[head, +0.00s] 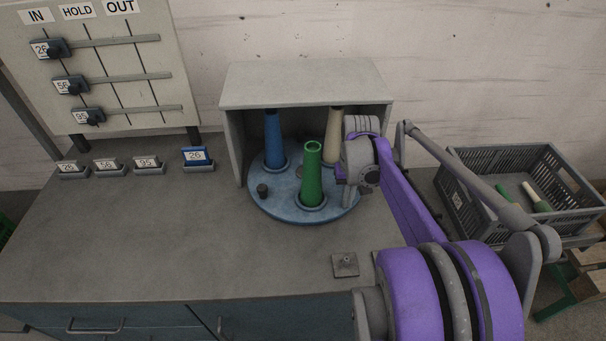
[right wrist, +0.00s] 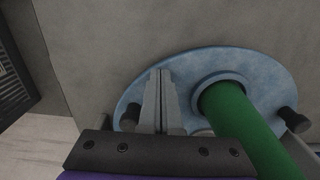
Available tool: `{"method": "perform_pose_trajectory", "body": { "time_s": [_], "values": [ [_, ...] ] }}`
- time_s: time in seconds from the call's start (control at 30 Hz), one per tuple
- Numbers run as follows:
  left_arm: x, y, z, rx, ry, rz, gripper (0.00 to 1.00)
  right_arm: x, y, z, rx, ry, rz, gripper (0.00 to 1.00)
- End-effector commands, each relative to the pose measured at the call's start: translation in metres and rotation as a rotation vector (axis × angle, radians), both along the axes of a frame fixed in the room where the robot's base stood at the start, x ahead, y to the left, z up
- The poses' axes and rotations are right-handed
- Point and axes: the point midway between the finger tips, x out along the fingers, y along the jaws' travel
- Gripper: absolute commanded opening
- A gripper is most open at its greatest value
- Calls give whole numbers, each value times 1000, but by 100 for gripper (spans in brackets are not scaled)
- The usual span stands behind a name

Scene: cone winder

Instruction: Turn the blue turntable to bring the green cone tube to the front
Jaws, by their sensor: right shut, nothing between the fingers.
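The blue turntable (head: 285,208) sits on the grey bench, partly under a grey hood. The green cone tube (head: 312,178) stands upright at its front, outside the hood. A blue cone tube (head: 273,140) stands at the back left and a cream cone tube (head: 333,138) at the back right. A dark knob (head: 262,190) shows at the left rim. My right gripper (head: 345,191) is at the turntable's right side, beside the green tube. In the right wrist view its fingers (right wrist: 163,82) are shut and empty over the turntable, with the green tube (right wrist: 243,130) next to them. My left gripper is not in view.
The grey hood (head: 305,84) covers the turntable's rear. A grey crate (head: 480,170) with tubes stands at the right. Small number blocks (head: 147,166) and a slider board (head: 100,75) are at the left. The bench's front left is clear. A small metal plate (head: 345,264) lies near the front edge.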

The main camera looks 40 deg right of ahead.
Motion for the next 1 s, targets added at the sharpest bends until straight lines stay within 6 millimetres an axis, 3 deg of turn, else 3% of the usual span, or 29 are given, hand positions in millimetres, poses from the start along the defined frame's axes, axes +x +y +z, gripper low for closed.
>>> {"method": "perform_pose_trajectory", "body": {
  "time_s": [0.5, 0.87, 1.0],
  "values": [
    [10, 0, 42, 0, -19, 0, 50, -30, 2, 49, 2, 2, -1, 0],
    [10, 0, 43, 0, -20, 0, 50, -33, 3, 50, 2, 4, 3, 0],
    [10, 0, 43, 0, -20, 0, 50, -24, 28, 48, -20, -16, 58, 0]
  ]
}}
